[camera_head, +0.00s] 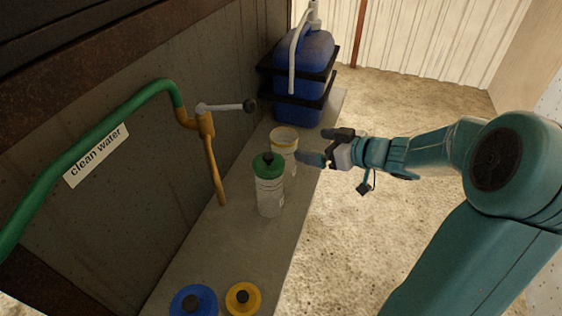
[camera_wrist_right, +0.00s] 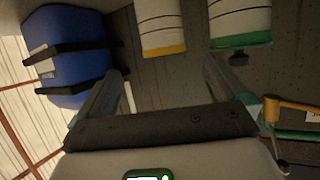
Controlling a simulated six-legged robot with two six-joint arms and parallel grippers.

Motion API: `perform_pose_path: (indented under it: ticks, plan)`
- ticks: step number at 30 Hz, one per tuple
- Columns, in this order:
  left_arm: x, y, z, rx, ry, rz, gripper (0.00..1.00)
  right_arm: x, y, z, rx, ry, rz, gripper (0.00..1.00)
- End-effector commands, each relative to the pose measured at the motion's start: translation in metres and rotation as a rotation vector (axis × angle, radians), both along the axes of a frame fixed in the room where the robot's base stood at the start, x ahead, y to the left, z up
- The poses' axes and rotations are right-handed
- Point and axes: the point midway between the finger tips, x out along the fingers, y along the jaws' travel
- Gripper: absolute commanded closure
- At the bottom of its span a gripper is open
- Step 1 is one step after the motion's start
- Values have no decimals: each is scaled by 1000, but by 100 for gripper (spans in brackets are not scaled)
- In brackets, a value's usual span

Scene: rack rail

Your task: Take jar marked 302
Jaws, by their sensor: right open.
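No number 302 can be read on any jar. A clear-and-white jar with a green lid (camera_head: 269,190) stands upright on the grey shelf (camera_head: 222,262). Just behind it stands a pale jar with a yellow band near its open-looking top (camera_head: 284,141). My right gripper (camera_head: 317,145) is open and empty, at the right side of the yellow-banded jar; one finger overlaps its edge, and I cannot tell if they touch. In the right wrist view the yellow-banded jar (camera_wrist_right: 161,26) lies ahead between the open fingers, and the green-lidded jar (camera_wrist_right: 240,22) is beyond the right finger. My left gripper is out of view.
A blue water container (camera_head: 302,52) in a black frame stands at the shelf's far end. A green pipe (camera_head: 80,150) and an orange tap with lever (camera_head: 212,160) are on the left wall. Blue (camera_head: 193,301) and yellow (camera_head: 243,299) lids show near. Floor right is clear.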

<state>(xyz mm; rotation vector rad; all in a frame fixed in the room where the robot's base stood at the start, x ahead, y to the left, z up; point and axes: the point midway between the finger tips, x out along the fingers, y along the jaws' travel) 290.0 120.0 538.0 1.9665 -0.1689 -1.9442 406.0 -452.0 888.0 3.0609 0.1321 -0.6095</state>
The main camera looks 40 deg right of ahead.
Motion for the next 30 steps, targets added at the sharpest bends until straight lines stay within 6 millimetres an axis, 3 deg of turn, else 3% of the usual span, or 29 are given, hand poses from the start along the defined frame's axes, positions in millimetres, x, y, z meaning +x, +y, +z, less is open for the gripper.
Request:
perform_pose_path:
  ticks: [6, 14, 21, 30]
  plan:
    - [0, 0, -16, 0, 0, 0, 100, 42, 3, -21, 0, 0, 2, 0]
    - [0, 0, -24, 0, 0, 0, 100, 65, 6, -29, 1, -1, 2, 0]
    - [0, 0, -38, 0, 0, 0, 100, 101, 14, -43, 0, 0, 1, 0]
    - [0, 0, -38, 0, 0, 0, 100, 107, 14, -43, 1, 0, -1, 0]
